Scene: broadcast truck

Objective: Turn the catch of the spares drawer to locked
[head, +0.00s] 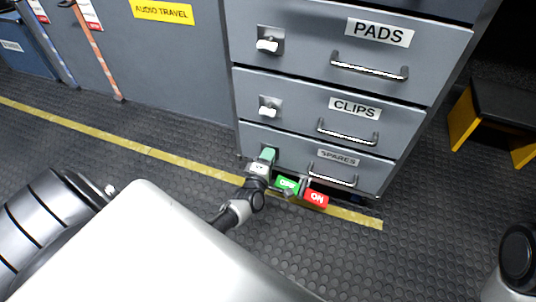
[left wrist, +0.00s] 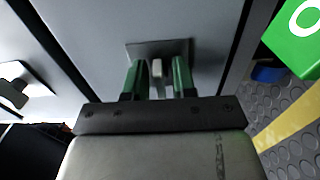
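The spares drawer (head: 300,152) is the grey bottom drawer of the cabinet, labelled SPARES, and looks closed. Its catch is a small pale lever on a dark plate, seen in the left wrist view (left wrist: 157,69); in the head view my gripper hides most of it. My left gripper (head: 268,154) is at the catch, its green fingers one on each side of the lever. In the left wrist view (left wrist: 158,80) a gap shows between the lever and each finger, so it is open around the lever. I cannot tell which way the catch is set. My right gripper is not in view.
The clips drawer (head: 300,98) and pads drawer (head: 310,45) above have white catches and metal handles. A green tag (head: 287,184) and a red tag (head: 317,198) are in front of the spares drawer. A black and yellow stool (head: 500,112) stands right.

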